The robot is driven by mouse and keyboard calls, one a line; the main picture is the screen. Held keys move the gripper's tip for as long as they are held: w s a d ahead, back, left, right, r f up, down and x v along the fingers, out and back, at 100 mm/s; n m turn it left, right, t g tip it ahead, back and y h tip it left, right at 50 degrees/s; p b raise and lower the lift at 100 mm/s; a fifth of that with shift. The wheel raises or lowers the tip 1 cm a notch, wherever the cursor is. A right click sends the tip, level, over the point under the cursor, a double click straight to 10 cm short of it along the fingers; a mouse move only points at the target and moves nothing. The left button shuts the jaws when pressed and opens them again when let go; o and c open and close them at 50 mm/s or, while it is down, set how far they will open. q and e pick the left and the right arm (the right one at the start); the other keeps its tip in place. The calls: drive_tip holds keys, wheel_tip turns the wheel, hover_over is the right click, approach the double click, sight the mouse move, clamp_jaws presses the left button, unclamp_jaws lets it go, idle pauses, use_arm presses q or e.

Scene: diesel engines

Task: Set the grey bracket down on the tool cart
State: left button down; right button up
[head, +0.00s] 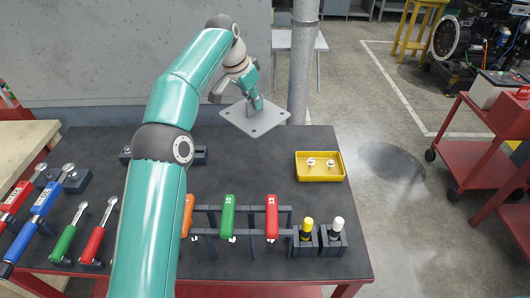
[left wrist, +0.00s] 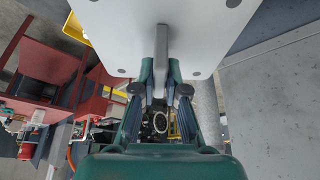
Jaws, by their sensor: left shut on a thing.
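The grey bracket (head: 254,119) is a flat plate with holes near its corners and an upright rib. My left gripper (head: 256,101) is shut on the rib and holds the plate over the far edge of the tool cart. In the left wrist view the plate (left wrist: 205,30) fills the top, and the fingers of my left gripper (left wrist: 160,88) close on its rib. The tool cart (head: 240,177) has a dark top and red frame. Whether the plate touches the top is unclear. My right gripper is not in view.
On the cart are a yellow tray (head: 320,175) with two small pale parts, a rack with green (head: 229,215) and red-handled tools (head: 272,215), two small bottles, and several wrenches at left. The middle of the top is bare. A grey post (head: 302,70) stands behind.

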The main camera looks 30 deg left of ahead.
sight(253, 114)
use_arm(q)
drive_tip(key=f+b, duration=0.3)
drive_tip(key=f, duration=0.2)
drive_tip(key=shift+a+f, duration=0.2)
drive_tip(key=shift+d+f+b, duration=0.2)
drive_tip(key=shift+f+b, duration=0.6)
drive_tip(key=shift+f, duration=6.3)
drive_tip(key=c, duration=1.2)
unclamp_jaws()
drive_tip(key=v, duration=1.2)
drive_tip(key=shift+b, duration=0.4)
